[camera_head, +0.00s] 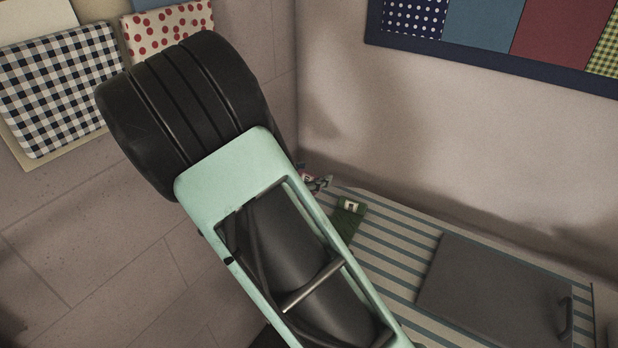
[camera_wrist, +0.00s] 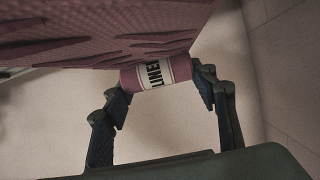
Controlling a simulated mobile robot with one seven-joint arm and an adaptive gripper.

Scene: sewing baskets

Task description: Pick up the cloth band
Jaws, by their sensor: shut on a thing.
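The cloth band shows in the wrist view as a mauve roll (camera_wrist: 180,69) with a pale label and dark lettering. A large mauve textured cloth surface (camera_wrist: 90,35) fills the top of that view and seems to be part of the same piece. My gripper (camera_wrist: 160,90) has one finger at each side of the labelled part and is shut on it. In the head view, my arm hides most of this area. Only a bit of my gripper (camera_head: 320,184) and a small labelled piece show beside the arm.
A green cloth piece with a label (camera_head: 346,222) lies on the striped surface (camera_head: 385,240), close to my gripper. A flat grey panel with a handle (camera_head: 490,290) covers the right part. Walls stand behind and at left, with a checked cloth panel (camera_head: 58,90).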

